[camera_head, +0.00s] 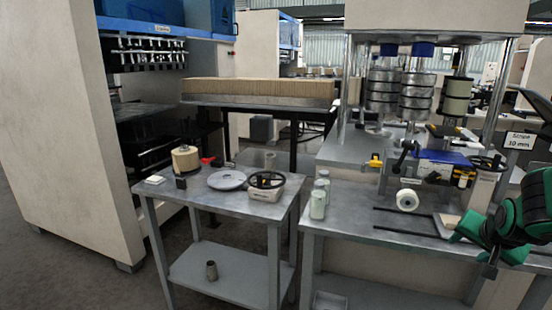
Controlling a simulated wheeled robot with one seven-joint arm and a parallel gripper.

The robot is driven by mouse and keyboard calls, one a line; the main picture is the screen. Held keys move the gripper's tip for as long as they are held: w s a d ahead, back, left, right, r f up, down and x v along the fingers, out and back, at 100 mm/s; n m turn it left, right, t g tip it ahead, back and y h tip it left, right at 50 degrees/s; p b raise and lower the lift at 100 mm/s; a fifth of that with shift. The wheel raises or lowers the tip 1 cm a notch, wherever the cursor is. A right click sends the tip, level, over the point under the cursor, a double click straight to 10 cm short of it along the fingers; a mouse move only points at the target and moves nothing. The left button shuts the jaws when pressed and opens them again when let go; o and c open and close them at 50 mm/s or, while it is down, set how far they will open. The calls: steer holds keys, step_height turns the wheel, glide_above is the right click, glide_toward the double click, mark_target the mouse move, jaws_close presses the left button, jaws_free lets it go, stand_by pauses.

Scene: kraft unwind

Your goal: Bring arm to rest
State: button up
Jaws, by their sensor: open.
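I see nothing held between the fingers. My green and black arm comes in from the right edge and hides part of the bench's right end.
A white roll (407,200) and dark rods (412,221) lie on the right bench near my gripper. Grey-green canisters (318,203) stand at its left end. A handwheel (267,180) and a white dish (227,179) are on the left cart (205,200). A press stands behind.

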steer(key=s+a+n+g+y, duration=0.1)
steer(key=s+a+g, duration=0.3)
steer(key=s, duration=0.8)
steer(key=s+a+n+g+y, duration=0.2)
steer(key=s+a+g, duration=0.1)
steer(key=s, duration=1)
steer(key=shift+a+r+n+g+y, duration=0.3)
steer(key=shift+a+r+g+y, duration=0.1)
steer(key=shift+a+r, duration=0.1)
steer(key=shift+w+f, duration=0.1)
steer(key=shift+w, duration=0.1)
steer(key=shift+w+f, duration=0.2)
steer(key=shift+w, duration=0.25)
